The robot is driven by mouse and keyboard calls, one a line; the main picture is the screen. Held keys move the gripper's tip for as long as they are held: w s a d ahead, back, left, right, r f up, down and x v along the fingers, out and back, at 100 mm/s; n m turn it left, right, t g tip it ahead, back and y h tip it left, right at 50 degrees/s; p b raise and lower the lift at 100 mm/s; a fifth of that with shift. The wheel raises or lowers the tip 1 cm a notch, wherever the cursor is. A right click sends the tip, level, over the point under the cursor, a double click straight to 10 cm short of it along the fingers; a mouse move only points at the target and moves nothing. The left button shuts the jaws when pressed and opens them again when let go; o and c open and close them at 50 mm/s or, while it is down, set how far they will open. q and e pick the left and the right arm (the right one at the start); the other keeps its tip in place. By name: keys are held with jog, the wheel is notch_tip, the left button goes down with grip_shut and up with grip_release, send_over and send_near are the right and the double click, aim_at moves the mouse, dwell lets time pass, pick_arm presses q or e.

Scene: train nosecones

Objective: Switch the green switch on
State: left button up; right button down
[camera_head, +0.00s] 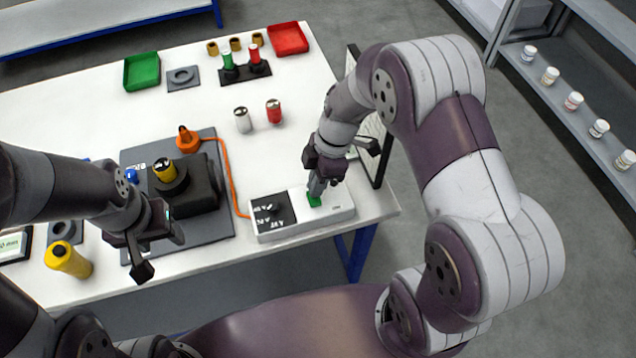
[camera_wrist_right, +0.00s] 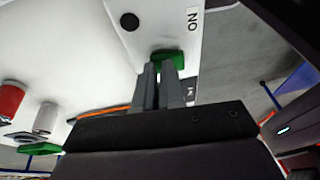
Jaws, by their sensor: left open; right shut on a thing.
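The green switch (camera_head: 314,200) sits on the right part of a white control box (camera_head: 333,213) near the table's front right edge. My right gripper (camera_head: 317,189) reaches down onto it, and its fingers are shut at the switch. In the right wrist view the green switch (camera_wrist_right: 167,56) shows at the fingertips (camera_wrist_right: 166,68), between the fingers and the box face, beside an "ON" label (camera_wrist_right: 193,19). The fingers hide part of the switch, so I cannot tell its position. My left gripper (camera_head: 160,250) is open and empty, in front of the grey mat.
A black device (camera_head: 195,190) with a yellow-topped part (camera_head: 164,170) stands on the grey mat (camera_head: 215,225). An orange cable (camera_head: 228,170) runs to the box. A yellow cylinder (camera_head: 68,260) stands front left; silver (camera_head: 243,120) and red (camera_head: 273,111) cylinders stand behind the box.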

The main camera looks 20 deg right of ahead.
pick_arm(q)
jog(key=shift+w+f, duration=0.25)
jog(key=shift+w, duration=0.15)
pick_arm(e)
jog(key=shift+s+f+g, duration=0.3)
jog(key=shift+s+f, duration=0.3)
jog(key=shift+s, duration=0.35)
jog(key=v, duration=0.3)
jog(key=a+v, duration=0.1)
jog(key=v, duration=0.1)
jog(key=shift+r+b, duration=0.2)
jog(key=shift+b, duration=0.2)
pick_arm(q)
jog(key=shift+p, duration=0.5)
pick_arm(e)
jog(key=s+d+r, duration=0.7)
jog(key=s, duration=0.1)
jog(key=shift+d, duration=0.2)
